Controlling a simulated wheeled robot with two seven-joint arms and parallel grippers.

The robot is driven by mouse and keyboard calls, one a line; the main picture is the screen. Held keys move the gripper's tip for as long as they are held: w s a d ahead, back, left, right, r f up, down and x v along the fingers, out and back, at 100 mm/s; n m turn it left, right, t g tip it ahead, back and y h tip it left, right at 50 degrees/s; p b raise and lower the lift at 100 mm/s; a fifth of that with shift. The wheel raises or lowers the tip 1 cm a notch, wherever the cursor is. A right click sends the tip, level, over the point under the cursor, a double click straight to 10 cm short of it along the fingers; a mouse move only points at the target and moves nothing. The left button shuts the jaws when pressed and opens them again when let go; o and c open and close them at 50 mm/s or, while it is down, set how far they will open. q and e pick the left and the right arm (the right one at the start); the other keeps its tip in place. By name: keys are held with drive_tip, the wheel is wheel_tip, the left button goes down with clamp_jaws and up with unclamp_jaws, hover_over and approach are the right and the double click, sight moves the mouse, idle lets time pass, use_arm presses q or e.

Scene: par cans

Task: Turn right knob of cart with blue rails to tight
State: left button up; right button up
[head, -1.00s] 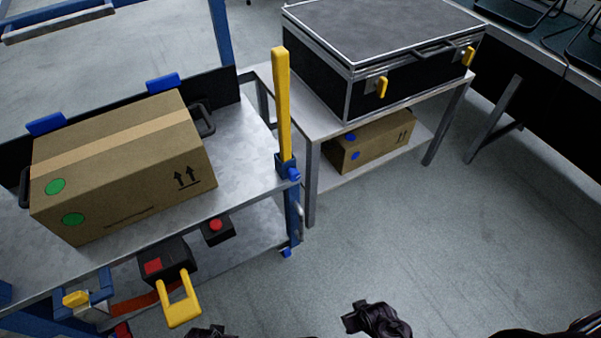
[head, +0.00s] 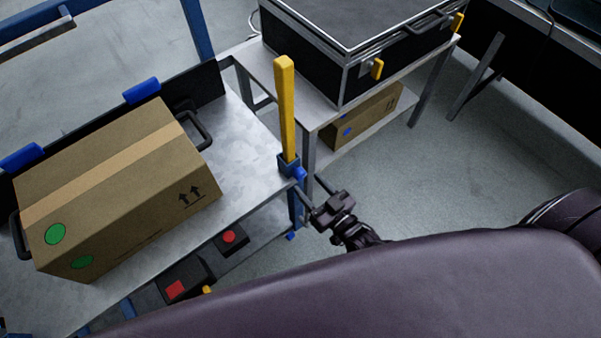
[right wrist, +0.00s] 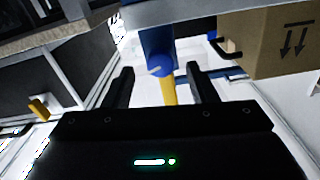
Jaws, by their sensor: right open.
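The cart with blue rails (head: 243,130) stands at the left, with a grey metal top. Its right knob (head: 300,174) is small and blue, on the blue corner bracket at the foot of a yellow upright post (head: 286,105). My right gripper (head: 309,188) is open just to the right of that corner, its fingers pointing at the knob. In the right wrist view the knob (right wrist: 158,65) lies between the two spread fingertips (right wrist: 160,72), and I cannot tell how much gap is left. Whether the knob is tight cannot be seen. My left gripper is out of view.
A cardboard box (head: 120,190) sits on the cart top. A side table (head: 310,112) with a black case (head: 345,45) and a lower box (head: 365,118) stands close behind the corner. Red-buttoned devices (head: 229,238) sit on the cart's lower shelf. Floor at right is free.

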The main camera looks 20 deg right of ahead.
sight(302, 178)
drive_tip(key=x, duration=0.4)
drive_tip(key=c, duration=1)
